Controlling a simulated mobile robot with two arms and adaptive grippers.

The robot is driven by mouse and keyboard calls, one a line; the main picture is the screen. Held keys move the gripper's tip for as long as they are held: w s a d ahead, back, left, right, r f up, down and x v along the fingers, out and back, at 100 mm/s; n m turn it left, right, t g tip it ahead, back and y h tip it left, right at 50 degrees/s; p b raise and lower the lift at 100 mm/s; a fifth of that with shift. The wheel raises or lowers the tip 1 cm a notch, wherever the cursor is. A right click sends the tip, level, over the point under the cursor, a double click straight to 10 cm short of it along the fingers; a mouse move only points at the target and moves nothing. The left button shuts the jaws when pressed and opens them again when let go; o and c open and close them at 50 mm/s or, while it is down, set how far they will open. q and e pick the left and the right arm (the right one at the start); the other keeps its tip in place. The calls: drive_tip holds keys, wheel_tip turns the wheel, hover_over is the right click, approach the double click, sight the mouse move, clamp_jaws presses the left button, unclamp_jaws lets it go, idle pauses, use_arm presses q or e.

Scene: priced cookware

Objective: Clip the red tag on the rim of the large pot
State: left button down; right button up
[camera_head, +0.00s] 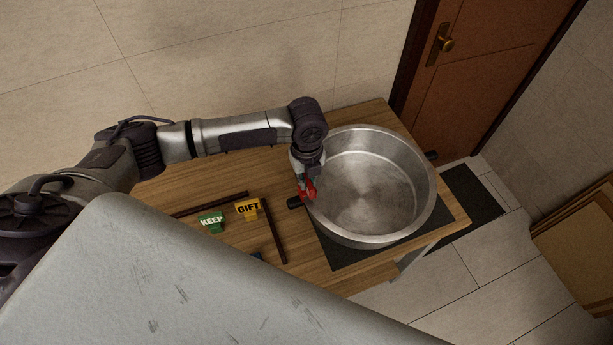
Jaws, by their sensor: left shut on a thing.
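The large pot (378,188) is a wide, empty steel pan with dark handles, standing on a dark mat at the right end of the wooden table. My left gripper (307,190) points down at the pot's left rim, beside the left handle. It is shut on the red tag (309,191), which is small and mostly covered by the fingers. The tag is at or very near the rim; I cannot tell whether it touches or straddles it. My right gripper is not in view.
A green KEEP tag (211,221) and a yellow GIFT tag (248,208) stand on the table (315,277) left of the pot, near dark strips (274,231). The dark mat (345,256) shows under the pot. A brown door (470,70) is behind.

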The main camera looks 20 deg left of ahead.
use_arm(q)
drive_tip(key=shift+f, duration=0.1)
idle(0.4)
drive_tip(key=shift+f, duration=0.25)
drive_tip(key=shift+r, duration=0.1)
drive_tip(key=shift+r, duration=0.1)
drive_tip(key=shift+r, duration=0.15)
drive_tip(key=shift+a, duration=0.2)
idle(0.5)
